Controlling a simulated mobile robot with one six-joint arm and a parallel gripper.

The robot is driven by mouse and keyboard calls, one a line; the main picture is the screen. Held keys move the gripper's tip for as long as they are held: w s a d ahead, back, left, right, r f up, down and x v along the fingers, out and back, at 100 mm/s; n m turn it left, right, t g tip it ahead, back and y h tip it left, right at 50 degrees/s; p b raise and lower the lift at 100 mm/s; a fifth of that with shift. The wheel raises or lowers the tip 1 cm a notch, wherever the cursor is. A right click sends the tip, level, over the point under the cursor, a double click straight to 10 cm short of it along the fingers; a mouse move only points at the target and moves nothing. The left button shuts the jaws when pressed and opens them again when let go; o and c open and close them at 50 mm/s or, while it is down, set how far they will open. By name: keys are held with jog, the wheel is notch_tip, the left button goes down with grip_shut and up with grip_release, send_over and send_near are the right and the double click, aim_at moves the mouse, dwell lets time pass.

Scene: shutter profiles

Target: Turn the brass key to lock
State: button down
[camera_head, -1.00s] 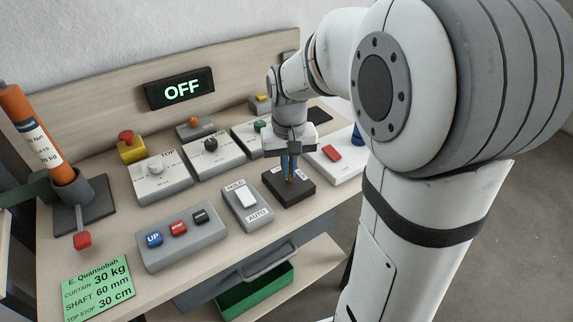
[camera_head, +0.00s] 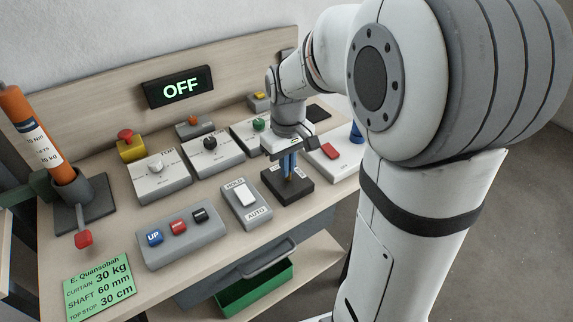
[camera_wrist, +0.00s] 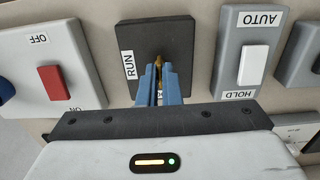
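The brass key (camera_wrist: 158,64) stands in a black key-switch box (camera_head: 270,184) on the bench, right of the HOLD/AUTO switch in the head view. The box also shows in the wrist view (camera_wrist: 178,32), with a RUN label on its left side. My gripper (camera_head: 289,172) points down over the box. In the wrist view, its blue fingers (camera_wrist: 158,86) are close together with the key between them, so it looks shut on the key. The fingers hide much of the key, and its exact angle is hard to tell. Any other label on the box is hidden.
The HOLD/AUTO switch (camera_head: 246,203) and a white box with a red rocker (camera_head: 331,152) flank the key box closely. A display (camera_head: 180,88) reads OFF. A panel with UP and other buttons (camera_head: 181,236) is at the front left; several dial boxes stand behind.

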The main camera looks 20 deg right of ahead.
jog(key=shift+w+r, duration=0.15)
jog(key=c, duration=1.6)
grip_release()
notch_tip(320, 180, up, 8)
jog(key=shift+f+p, duration=0.15)
jog(key=shift+p, duration=0.2)
jog(key=s+m+t+p, duration=0.1)
jog(key=s, duration=0.3)
jog(key=s+m+p, duration=0.1)
jog(key=s, duration=0.4)
jog(key=s+m+t+p, duration=0.1)
jog(key=s+p, duration=0.1)
jog(key=s, duration=0.3)
jog(key=shift+s+a+f+m+t, duration=0.1)
jog(key=shift+s+m+t, duration=0.1)
jog(key=shift+m+t, duration=0.15)
